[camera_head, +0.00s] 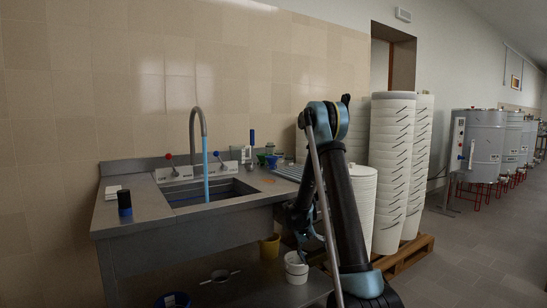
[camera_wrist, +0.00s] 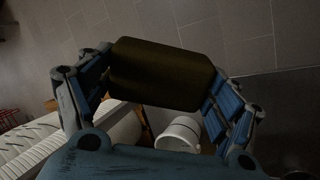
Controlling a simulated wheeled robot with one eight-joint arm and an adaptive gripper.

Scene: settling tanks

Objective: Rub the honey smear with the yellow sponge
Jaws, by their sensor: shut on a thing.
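My gripper (camera_wrist: 160,72) is shut on a dark, yellow-brown block, the yellow sponge (camera_wrist: 165,76), with a blue-padded finger at each side of it in the wrist view. The sponge is in shadow and its underside is hidden. In the head view my gripper (camera_head: 298,215) hangs low in front of the sink unit's right end, dark and partly behind my arm, and the sponge cannot be made out there. A small orange-brown patch (camera_head: 268,181) on the counter right of the basin may be the honey smear; it is too small to be sure. My gripper is apart from it.
The steel sink unit (camera_head: 150,228) has a basin, a tall tap (camera_head: 197,128) and a dark blue bottle (camera_head: 124,204) at left. Small coloured items stand at the counter's back. A white bucket (camera_head: 296,268) is below. Tall white bucket stacks (camera_head: 392,165) on a pallet stand right.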

